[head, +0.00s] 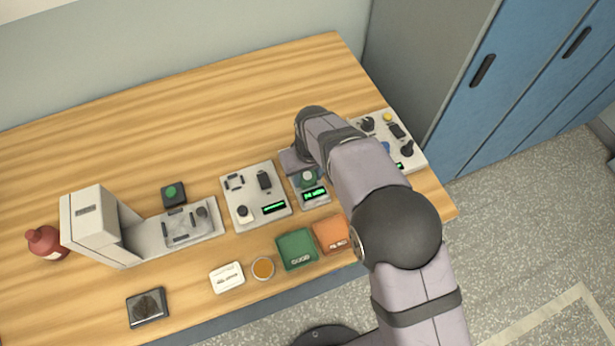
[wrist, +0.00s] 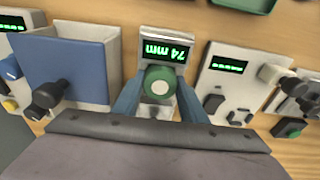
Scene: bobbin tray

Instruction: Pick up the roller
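The roller (wrist: 159,86) is seen end-on in the wrist view as a green cylinder with a pale centre. It rests on a small grey gauge (wrist: 182,38) whose display reads 74 mm. In the head view the roller (head: 308,179) shows as a green spot beside my arm. My gripper (wrist: 158,97) has its two bluish fingers apart, one on each side of the roller. Gaps seem to show between fingers and roller, and I see no clear grip. The gripper's fingers are largely hidden behind my arm in the head view.
A green box (head: 296,249) and an orange box (head: 331,234) stand at the front. A white machine (head: 92,226) and red bottle (head: 47,242) are left. The back table is clear.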

